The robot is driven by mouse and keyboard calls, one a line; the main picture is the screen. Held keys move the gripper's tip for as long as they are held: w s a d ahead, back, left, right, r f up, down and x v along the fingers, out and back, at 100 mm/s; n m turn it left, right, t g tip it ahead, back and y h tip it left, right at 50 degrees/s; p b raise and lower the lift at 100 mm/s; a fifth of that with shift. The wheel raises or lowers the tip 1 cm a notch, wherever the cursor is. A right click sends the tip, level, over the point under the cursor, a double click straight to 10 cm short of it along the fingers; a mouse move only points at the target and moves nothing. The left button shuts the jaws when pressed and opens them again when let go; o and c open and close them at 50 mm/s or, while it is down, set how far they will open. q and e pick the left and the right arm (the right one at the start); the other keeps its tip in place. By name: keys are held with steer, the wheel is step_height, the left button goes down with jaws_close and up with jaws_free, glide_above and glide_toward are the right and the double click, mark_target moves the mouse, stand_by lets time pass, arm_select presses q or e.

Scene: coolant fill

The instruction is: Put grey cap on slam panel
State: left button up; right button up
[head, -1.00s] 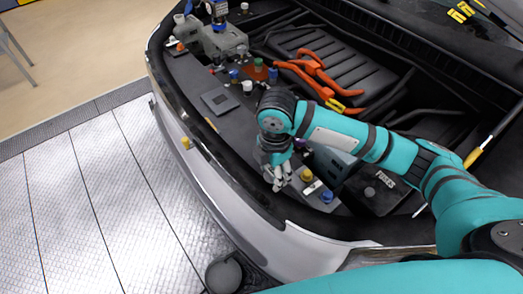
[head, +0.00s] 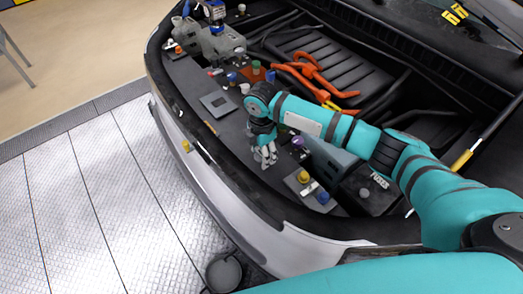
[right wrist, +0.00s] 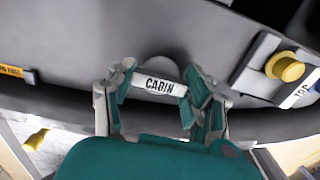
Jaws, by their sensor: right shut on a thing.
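The slam panel (head: 232,132) is the dark grey strip along the front of the open engine bay; it also shows in the right wrist view (right wrist: 75,50). My right gripper (head: 265,158) is over its middle. In the right wrist view the gripper (right wrist: 160,95) is shut on a grey rounded piece (right wrist: 160,68), which looks like the grey cap, with a white "CABIN" label between the fingers. I cannot tell whether it touches the panel. In the head view the fingers hide the held piece. My left gripper is not in view.
A plate with a yellow cap (head: 303,176) and a blue cap (head: 323,198) lies right of the gripper. A purple cap (head: 298,143) is close by. A flat grey square plate (head: 217,103) lies to the left. Orange cables (head: 312,75) cross the engine bay behind.

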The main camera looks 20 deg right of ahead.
steer(key=shift+f, duration=0.15)
steer(key=o, duration=0.9)
step_height(320, 180, up, 12)
steer(key=shift+r+b, duration=0.2)
steer(key=shift+b, duration=0.65)
